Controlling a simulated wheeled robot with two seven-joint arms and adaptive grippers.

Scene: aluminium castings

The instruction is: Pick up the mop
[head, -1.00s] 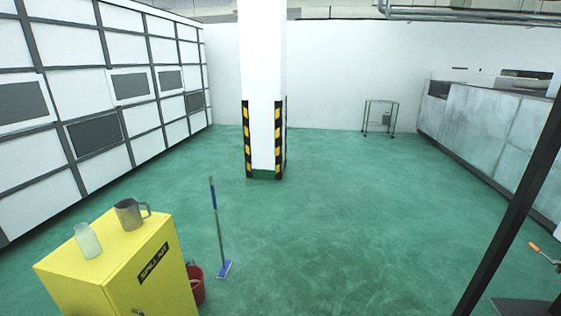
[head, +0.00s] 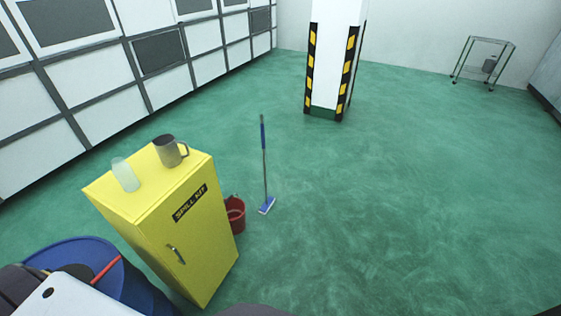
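The mop (head: 264,165) stands upright on the green floor in the head view, a little left of the middle. It has a blue grip at the top, a grey pole and a flat blue head with a pale edge on the floor. A red bucket (head: 235,214) stands just left of the mop head, partly hidden by the yellow cabinet. Neither of my grippers can be made out in the view. A white and dark part at the bottom left looks like part of my own body.
A blue drum (head: 85,262) is at lower left. A striped pillar (head: 332,70) and a wire cart (head: 484,62) stand farther back. The floor to the right is clear.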

